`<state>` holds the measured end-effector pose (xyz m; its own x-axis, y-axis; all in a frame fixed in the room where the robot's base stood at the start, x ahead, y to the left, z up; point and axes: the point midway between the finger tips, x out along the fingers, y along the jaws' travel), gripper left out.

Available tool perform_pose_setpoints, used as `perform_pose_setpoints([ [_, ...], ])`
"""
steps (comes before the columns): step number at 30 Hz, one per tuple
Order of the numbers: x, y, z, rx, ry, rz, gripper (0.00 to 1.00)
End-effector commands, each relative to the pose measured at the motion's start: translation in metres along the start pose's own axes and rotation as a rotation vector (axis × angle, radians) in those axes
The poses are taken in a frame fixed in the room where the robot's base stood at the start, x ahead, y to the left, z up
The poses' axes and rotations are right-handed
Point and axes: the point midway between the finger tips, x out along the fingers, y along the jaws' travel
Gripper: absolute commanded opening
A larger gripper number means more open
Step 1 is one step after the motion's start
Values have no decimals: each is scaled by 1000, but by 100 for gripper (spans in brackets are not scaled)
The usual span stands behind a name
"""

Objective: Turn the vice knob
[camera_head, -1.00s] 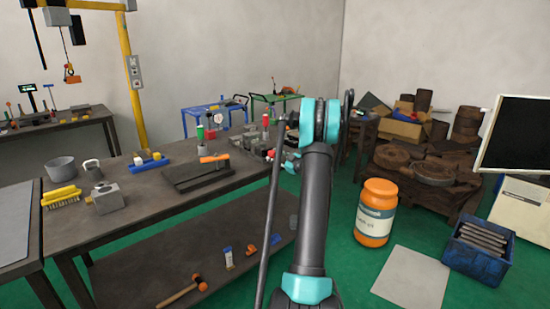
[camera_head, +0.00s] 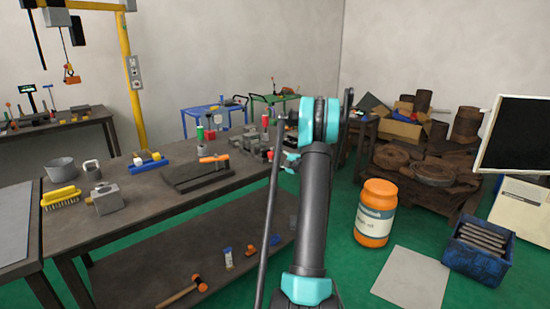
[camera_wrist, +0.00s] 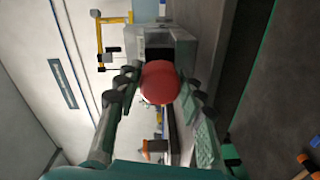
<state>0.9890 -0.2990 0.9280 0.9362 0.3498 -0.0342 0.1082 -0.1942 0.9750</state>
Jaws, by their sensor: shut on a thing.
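The round red vice knob (camera_wrist: 159,82) is in the middle of the wrist view, between the two fingers of my gripper (camera_wrist: 158,92), which is shut on it. The grey metal body of the vice (camera_wrist: 172,44) shows just beyond the knob. In the head view the grey vice (camera_head: 252,142) stands at the right end of the long workbench (camera_head: 130,205). My arm hides most of my gripper there, and the knob cannot be made out clearly.
A dark flat tool with an orange part (camera_head: 198,172) lies on the bench left of the vice. A green bottle (camera_head: 201,133) stands behind it. An orange jar (camera_head: 375,212) and a blue crate (camera_head: 478,252) stand on the floor to the right.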

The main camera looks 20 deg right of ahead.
Motion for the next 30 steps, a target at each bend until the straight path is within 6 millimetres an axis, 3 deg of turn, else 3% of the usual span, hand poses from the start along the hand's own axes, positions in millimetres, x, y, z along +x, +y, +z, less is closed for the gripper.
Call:
perform_pose_setpoints([
  [22, -1, -1, 0, -93, -3, -3, 10],
  [23, -1, -1, 0, -92, -3, -3, 41],
  [27, 0, -1, 0, -92, -3, -2, 58],
  [30, 0, 0, 0, -91, -3, -2, 60],
])
